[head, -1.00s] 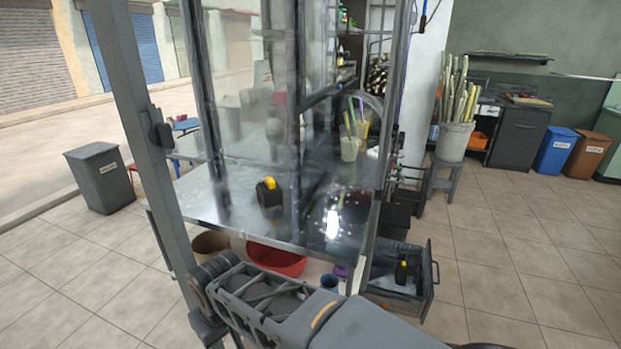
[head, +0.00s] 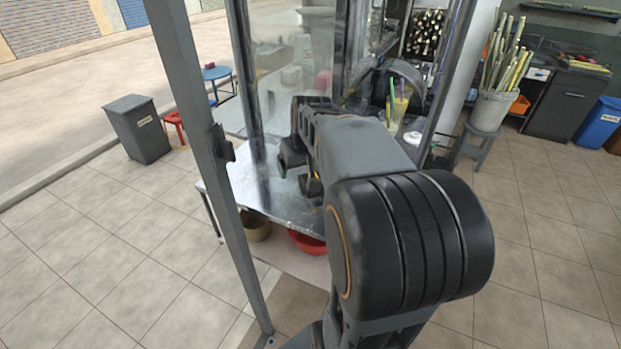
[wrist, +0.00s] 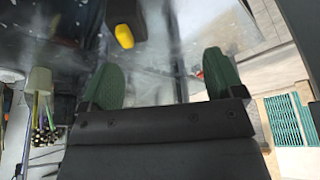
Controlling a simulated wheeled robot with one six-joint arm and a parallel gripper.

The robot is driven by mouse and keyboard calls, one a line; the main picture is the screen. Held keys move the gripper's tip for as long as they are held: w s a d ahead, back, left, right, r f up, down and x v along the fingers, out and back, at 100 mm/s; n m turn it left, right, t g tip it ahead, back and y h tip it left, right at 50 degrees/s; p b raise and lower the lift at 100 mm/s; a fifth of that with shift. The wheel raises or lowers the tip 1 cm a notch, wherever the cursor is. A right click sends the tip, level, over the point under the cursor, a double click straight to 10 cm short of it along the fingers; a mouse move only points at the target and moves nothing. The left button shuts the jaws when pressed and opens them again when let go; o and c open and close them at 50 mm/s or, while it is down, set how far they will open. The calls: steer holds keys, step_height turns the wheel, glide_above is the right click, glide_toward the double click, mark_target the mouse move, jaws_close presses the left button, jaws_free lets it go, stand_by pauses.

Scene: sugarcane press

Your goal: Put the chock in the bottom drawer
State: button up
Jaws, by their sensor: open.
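A black block with a yellow end, which I take for the chock (wrist: 124,14), is at the top of the wrist view on the shiny metal counter (wrist: 72,25). My gripper (wrist: 162,64) is open, its two green-padded fingers apart with nothing between them. The chock lies beyond the fingertips, slightly left of the middle, and is not touched. In the head view my gripper (head: 292,160) is over the metal counter (head: 250,190), largely hidden by my arm. The bottom drawer is hidden behind my arm in the head view.
A cup with colored straws (head: 396,104) stands on the counter; glass panels and metal posts (head: 205,150) rise around it. A red basin (head: 306,242) and a tan bucket (head: 256,228) are below. Open tiled floor lies left and right.

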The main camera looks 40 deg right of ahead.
steer(key=w+d, duration=0.2)
steer(key=d, duration=0.5)
steer(key=shift+m, duration=0.4)
steer(key=x, duration=0.6)
steer(key=shift+w+d+f+p, duration=0.1)
steer(key=shift+p, duration=0.25)
steer(key=shift+h, duration=0.3)
steer(key=shift+p+x, duration=0.7)
steer(key=shift+x, duration=2.5)
steer(key=shift+w, duration=0.2)
steer(key=shift+c, duration=0.3)
steer(key=c, duration=1.1)
steer(key=shift+c, duration=0.6)
